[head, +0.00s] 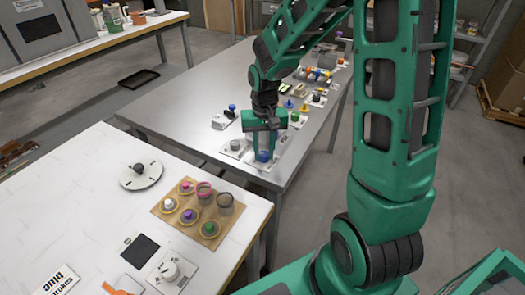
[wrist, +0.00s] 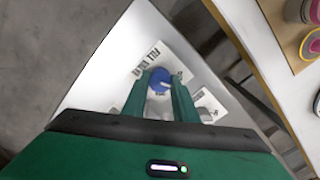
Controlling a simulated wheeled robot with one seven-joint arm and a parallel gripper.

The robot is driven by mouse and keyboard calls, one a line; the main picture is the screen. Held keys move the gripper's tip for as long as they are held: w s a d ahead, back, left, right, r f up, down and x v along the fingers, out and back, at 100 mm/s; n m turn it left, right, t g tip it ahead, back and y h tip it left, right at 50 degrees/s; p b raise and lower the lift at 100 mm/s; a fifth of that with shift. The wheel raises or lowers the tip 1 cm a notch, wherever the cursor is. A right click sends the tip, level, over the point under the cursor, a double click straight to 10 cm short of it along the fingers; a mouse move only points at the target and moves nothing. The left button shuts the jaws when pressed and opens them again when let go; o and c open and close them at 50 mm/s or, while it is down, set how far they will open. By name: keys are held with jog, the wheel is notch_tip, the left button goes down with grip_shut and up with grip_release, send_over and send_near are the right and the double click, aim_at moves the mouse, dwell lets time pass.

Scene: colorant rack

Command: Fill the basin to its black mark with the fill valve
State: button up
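The fill valve is a blue round knob (wrist: 160,80) on a white plate with lettering that seems to read FILL (wrist: 150,57). In the head view the blue knob (head: 263,156) sits near the corner of the grey table. My gripper (head: 263,148) points down over it; in the wrist view its two fingers (wrist: 160,88) stand on either side of the knob. The fingers are apart by about the knob's width; whether they press on it I cannot tell. I cannot make out the basin or its black mark; my arm covers part of the table.
A grey knob (head: 235,145) is beside the valve on the table. A green knob (head: 293,116), a blue-topped piece (head: 232,107) and several small items stand farther back. The white table (head: 90,190) at the left holds a brown board (head: 170,207) with several cups. A floor gap separates the tables.

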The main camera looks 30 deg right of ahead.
aim_at(264, 153)
jog(key=shift+n, duration=2.1)
jog(key=o, duration=1.1)
jog(key=shift+c, duration=0.2)
jog(key=shift+r, duration=0.15)
notch_tip(264, 153, up, 10)
jog(key=shift+r, duration=0.25)
